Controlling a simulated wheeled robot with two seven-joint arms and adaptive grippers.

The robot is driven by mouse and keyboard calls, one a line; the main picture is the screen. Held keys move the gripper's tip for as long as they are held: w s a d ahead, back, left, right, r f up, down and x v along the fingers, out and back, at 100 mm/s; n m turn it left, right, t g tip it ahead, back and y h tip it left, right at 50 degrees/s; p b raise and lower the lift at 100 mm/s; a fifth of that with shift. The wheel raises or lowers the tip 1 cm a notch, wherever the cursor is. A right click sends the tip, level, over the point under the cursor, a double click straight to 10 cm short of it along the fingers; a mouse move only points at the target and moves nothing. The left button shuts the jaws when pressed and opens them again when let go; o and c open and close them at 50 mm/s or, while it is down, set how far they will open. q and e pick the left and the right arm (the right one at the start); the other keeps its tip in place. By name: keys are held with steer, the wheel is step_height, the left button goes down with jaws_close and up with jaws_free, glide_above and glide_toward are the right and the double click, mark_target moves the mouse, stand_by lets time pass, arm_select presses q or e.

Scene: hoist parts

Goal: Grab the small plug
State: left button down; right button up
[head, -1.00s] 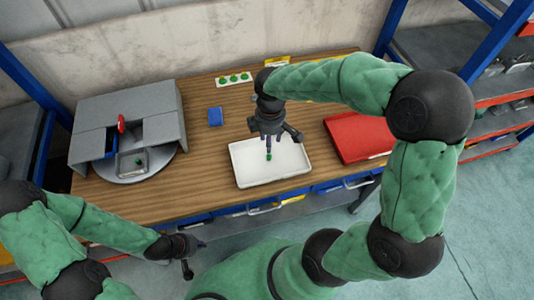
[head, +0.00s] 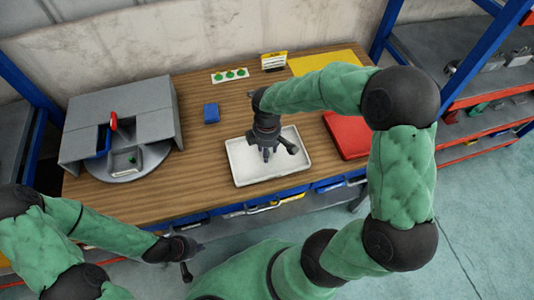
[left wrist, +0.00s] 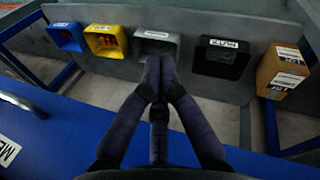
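A small green piece (head: 131,158), perhaps a plug, sits on the grey fixture (head: 120,120) at the left of the bench. Several round green pieces sit on a white plate (head: 216,77) at the back. My right gripper (head: 267,156) points down over the white tray (head: 243,175). Its fingertips are small and dark, and I see no green piece at them; anything beneath is hidden. My left gripper (head: 190,263) is low, in front of the bench. In the left wrist view its fingertips (left wrist: 156,78) meet with nothing visible between them.
A blue box (head: 211,113) lies left of the tray, a red case (head: 346,137) right of it. A yellow sheet (head: 327,62) lies at the back. The left wrist view shows blue (left wrist: 66,37), yellow (left wrist: 103,42) and black (left wrist: 221,58) bins.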

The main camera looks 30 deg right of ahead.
steer(key=c, duration=0.7)
steer(key=shift+c, duration=0.2)
steer(key=shift+r, duration=0.15)
